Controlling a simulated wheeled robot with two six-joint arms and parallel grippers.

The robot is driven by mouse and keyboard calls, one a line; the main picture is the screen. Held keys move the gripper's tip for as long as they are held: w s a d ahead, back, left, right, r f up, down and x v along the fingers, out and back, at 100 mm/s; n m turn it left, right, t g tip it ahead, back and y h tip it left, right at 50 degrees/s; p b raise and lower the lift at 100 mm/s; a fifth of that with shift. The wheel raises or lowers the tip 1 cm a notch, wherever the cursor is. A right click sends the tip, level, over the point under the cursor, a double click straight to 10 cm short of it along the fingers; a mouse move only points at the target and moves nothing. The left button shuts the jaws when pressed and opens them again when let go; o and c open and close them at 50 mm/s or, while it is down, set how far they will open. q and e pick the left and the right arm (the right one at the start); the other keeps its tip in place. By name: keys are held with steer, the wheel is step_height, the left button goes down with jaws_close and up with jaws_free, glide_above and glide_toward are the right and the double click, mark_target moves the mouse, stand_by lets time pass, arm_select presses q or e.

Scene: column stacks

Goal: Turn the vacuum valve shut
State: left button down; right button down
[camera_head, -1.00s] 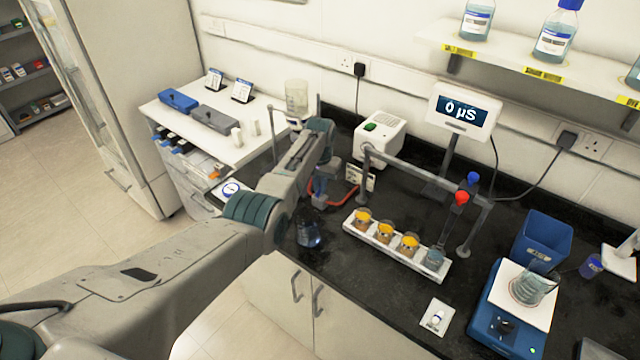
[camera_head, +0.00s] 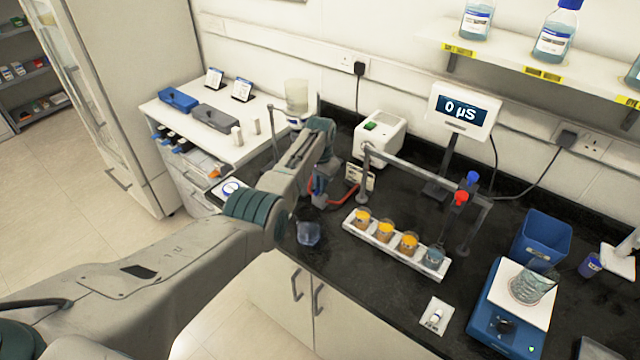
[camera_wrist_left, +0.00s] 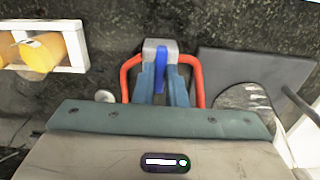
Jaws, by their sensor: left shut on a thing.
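The vacuum valve shows in the left wrist view as a grey block (camera_wrist_left: 160,45) with a bright blue lever (camera_wrist_left: 158,76). Red tubing (camera_wrist_left: 197,80) curves away on both sides of it. My left gripper (camera_wrist_left: 163,84) is shut on the lever, with one blue-grey finger on each side. In the head view my left gripper (camera_head: 318,192) points down at the bench, and my arm hides most of the valve. Some red tubing (camera_head: 343,197) shows to its right. The white pump box (camera_head: 380,138) with a green switch stands behind. My right gripper is out of view.
A clear blue-tinted vessel (camera_head: 308,233) stands near the bench's front edge, close below my arm. A white rack (camera_head: 441,272) with orange-filled beakers and a grey rail frame (camera_head: 412,172) stand to the right. A white side bench (camera_head: 215,150) is at left.

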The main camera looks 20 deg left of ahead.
arm_select(q)
steer(key=c, duration=1.5)
jaws_free()
steer(key=shift+r, duration=0.4)
step_height(320, 180, up, 2)
steer(key=shift+w+r+b, duration=0.1)
steer(key=shift+b, duration=0.8)
steer(key=s+d, duration=0.1)
steer(key=s, duration=0.4)
steer(key=s+d+r+p, duration=0.1)
steer(key=s+d, duration=0.1)
steer(key=s, duration=0.3)
steer(key=s+d+r, duration=0.1)
steer(key=s, duration=0.4)
steer(key=shift+s+d, duration=0.25)
steer(key=shift+s, duration=0.05)
